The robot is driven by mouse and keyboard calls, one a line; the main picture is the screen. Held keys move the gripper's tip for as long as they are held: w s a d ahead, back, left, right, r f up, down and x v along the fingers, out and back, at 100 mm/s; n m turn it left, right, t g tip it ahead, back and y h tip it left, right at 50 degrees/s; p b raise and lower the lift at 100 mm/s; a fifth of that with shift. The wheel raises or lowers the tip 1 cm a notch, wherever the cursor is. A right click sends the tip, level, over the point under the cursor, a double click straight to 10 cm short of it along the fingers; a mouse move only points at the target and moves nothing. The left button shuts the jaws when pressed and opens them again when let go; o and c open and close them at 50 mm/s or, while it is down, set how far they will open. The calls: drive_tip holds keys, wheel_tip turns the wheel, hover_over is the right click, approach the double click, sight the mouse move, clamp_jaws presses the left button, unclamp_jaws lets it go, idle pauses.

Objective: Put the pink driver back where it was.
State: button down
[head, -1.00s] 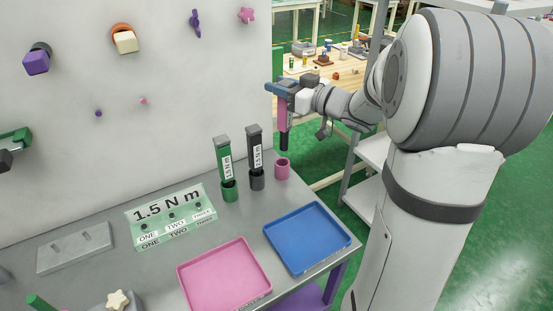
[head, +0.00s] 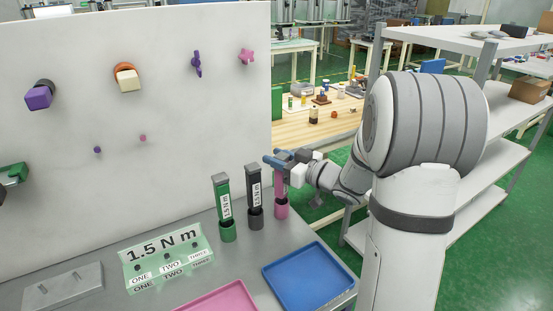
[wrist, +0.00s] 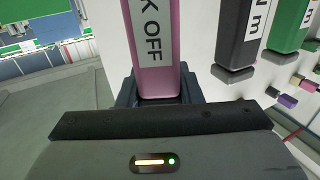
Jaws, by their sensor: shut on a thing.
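The pink driver (head: 279,184) is upright at the right end of a row of drivers, above the small pink cup (head: 282,210). Its lower end appears to be inside the cup, though its exact depth cannot be told. My gripper (head: 281,161) is shut on the upper part of the pink driver. In the wrist view the pink driver (wrist: 153,45), with lettering ending in "K OFF", stands between my fingers. The cup is not seen in the wrist view.
A black driver (head: 254,188) and a green driver (head: 222,198) stand in their own cups just to the left. A blue tray (head: 309,278) and a pink tray (head: 222,297) lie in front. A sign reading 1.5 N m (head: 168,257) and a white panel (head: 140,130) are to the left.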

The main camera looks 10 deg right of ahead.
drive_tip(key=shift+f, duration=0.25)
drive_tip(key=c, duration=1)
unclamp_jaws()
drive_tip(key=shift+r, duration=0.1)
